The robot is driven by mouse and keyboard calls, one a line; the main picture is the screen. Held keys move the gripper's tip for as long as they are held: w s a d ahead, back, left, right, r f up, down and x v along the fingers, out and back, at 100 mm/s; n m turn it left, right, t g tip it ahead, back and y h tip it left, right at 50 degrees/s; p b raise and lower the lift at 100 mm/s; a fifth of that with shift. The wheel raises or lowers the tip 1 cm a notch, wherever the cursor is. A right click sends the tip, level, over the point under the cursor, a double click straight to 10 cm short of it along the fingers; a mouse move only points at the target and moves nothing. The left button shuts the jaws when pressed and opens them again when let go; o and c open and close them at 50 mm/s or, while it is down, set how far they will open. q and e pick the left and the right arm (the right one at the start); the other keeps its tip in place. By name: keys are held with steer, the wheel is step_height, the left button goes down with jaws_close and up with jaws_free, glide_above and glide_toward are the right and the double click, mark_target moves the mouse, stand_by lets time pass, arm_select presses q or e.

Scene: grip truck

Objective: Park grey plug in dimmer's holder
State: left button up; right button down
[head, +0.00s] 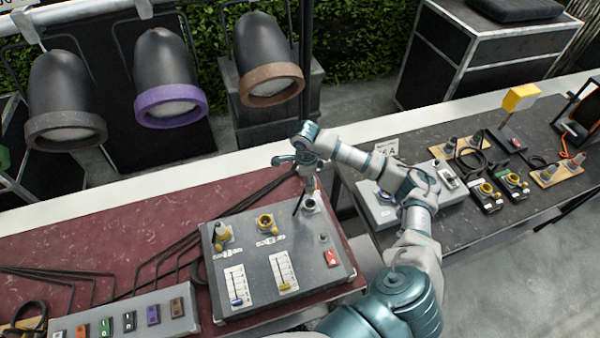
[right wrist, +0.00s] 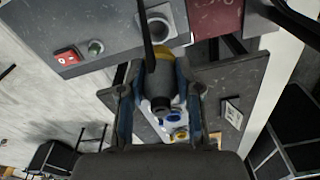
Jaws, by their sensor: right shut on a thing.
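The grey dimmer box (head: 240,290) lies on the dark red table, with sliders, two yellow-ringed sockets and a red switch (head: 330,258). Its round grey holder (head: 310,206) is at the far right corner; the holder's ring (right wrist: 160,18) also shows in the right wrist view. My right gripper (head: 307,175) is over that corner, shut on the grey plug (right wrist: 161,82), whose dark cable runs up in the wrist view. In the wrist view the plug appears apart from the ring, but its height above the holder is hard to tell. My left gripper is not in view.
A second grey box (head: 377,210) and several plugs and connectors stand on the dark table at right. A panel with coloured switches (head: 130,318) is at front left. Black cables (head: 160,250) lie on the red table. Stage lamps (head: 168,78) hang behind.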

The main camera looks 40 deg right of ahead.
steer(key=shift+s+f, duration=0.15)
steer(key=shift+s, duration=0.25)
steer(key=shift+s+d+f+b, duration=0.1)
steer(key=shift+s+f+b, duration=0.15)
steer(key=shift+b, duration=0.1)
steer(key=f+b, duration=0.1)
steer(key=f, duration=0.1)
steer(key=w+f+b, duration=0.1)
steer(key=shift+w+f, duration=0.1)
steer(key=shift+f, duration=0.4)
steer(key=shift+s, duration=0.3)
steer(key=shift+w, duration=0.15)
steer(key=shift+f+b, duration=0.3)
steer(key=shift+b, duration=0.05)
steer(key=shift+a, duration=0.2)
steer(key=shift+f+b, duration=0.4)
steer(key=shift+b, duration=0.1)
